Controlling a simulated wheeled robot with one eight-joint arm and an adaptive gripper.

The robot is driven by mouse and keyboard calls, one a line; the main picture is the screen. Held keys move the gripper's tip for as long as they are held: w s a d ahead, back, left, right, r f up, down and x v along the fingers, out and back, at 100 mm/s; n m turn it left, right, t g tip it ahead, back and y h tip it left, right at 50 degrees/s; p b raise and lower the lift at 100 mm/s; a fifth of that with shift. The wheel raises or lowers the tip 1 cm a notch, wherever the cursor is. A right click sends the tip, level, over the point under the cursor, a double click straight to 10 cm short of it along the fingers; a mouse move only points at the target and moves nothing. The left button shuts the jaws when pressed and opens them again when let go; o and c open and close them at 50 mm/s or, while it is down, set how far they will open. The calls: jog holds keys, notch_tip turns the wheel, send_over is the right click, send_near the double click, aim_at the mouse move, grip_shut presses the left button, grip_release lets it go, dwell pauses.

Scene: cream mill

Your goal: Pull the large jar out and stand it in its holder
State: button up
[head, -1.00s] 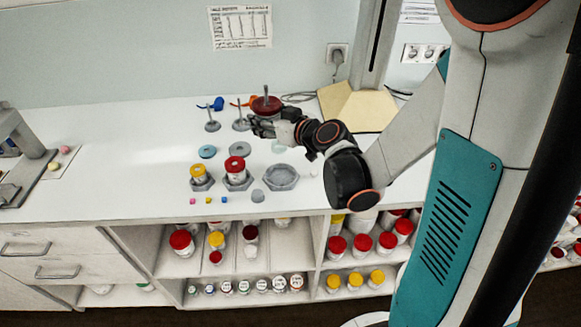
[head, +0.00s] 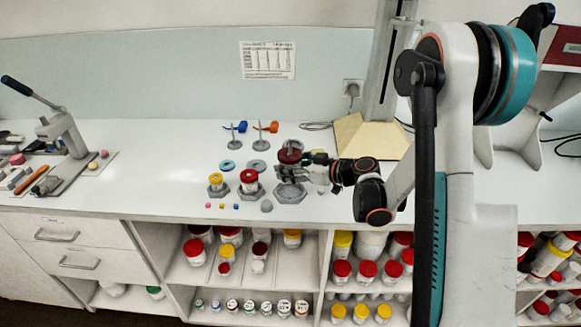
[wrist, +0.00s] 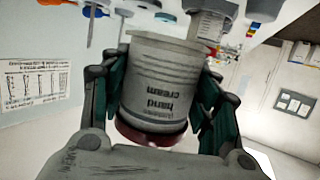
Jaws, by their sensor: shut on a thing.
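The large jar has a dark red lid (head: 290,152) and stands out from the hexagonal grey holder (head: 291,191), right above it in the head view. In the wrist view the white jar body (wrist: 160,85), with "hand cream" print upside down, fills the space between the green-padded fingers. My gripper (head: 289,171) is shut on the jar, which looks about upright. My fingers hide most of the jar body in the head view. I cannot tell whether its base touches the holder.
Smaller holders to the left hold a yellow-lidded jar (head: 216,181) and a red-lidded jar (head: 249,181). Two stirrer stands with a blue (head: 241,127) and an orange (head: 271,127) piece stand behind. A grey cap (head: 267,206) lies near the front edge.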

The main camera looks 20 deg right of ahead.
jog(key=shift+f+b, duration=1.1)
jog(key=shift+f, duration=1.1)
jog(key=shift+f+b, duration=0.7)
jog(key=shift+f, duration=0.05)
jog(key=o, duration=1.3)
jog(key=shift+c, duration=0.2)
jog(key=o, duration=0.5)
jog(key=shift+r+p+v, duration=0.15)
jog(key=shift+r+v, duration=0.05)
jog(key=shift+v, duration=1.2)
jog(key=shift+r+p+v, duration=0.15)
jog(key=shift+v, duration=1.3)
jog(key=shift+r+p+v, duration=0.15)
jog(key=shift+r+v, duration=0.05)
jog(key=shift+v, duration=1.2)
jog(key=shift+w+a, duration=0.1)
jog(key=shift+a, duration=0.1)
